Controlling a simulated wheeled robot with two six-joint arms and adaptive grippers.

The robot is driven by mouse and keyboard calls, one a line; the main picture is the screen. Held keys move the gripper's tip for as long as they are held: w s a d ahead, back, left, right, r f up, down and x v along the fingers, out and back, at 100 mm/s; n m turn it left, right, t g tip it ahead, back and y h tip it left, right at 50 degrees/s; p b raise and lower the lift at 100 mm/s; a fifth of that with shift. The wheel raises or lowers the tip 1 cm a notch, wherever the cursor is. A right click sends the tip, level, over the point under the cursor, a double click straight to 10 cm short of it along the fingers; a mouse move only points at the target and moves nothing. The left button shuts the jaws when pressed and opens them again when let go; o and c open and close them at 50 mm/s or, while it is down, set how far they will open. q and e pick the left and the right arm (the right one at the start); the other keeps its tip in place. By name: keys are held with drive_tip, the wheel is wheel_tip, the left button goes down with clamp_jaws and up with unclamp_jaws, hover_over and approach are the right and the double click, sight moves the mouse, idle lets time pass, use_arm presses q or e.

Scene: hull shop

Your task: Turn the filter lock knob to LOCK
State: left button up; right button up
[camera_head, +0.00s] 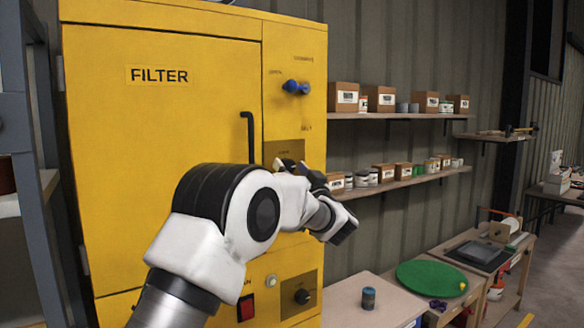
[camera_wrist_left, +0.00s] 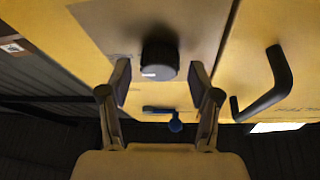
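The yellow filter cabinet (camera_head: 160,200) stands at the left, with a black door handle (camera_head: 248,135). A dark plate (camera_head: 284,150) is on its right column. In the left wrist view, a round black knob (camera_wrist_left: 160,56) with a small white mark sits on this plate (camera_wrist_left: 110,25). The head view hides the knob behind my left gripper (camera_head: 294,166). My left gripper is open, and in the wrist view its fingertips (camera_wrist_left: 160,78) are on either side of the knob with gaps. Labels near the knob are unreadable. My right gripper is not in view.
A red switch (camera_head: 245,307) and a lower black knob (camera_head: 302,296) are below. The door handle (camera_wrist_left: 270,90) is beside the gripper in the wrist view. Shelves with boxes (camera_head: 375,98) and a bench (camera_head: 350,303) stand right.

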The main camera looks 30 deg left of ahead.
use_arm(q)
drive_tip(key=shift+w, duration=0.1)
drive_tip(key=c, duration=1)
drive_tip(key=shift+o, duration=0.2)
drive_tip(key=shift+f, duration=0.1)
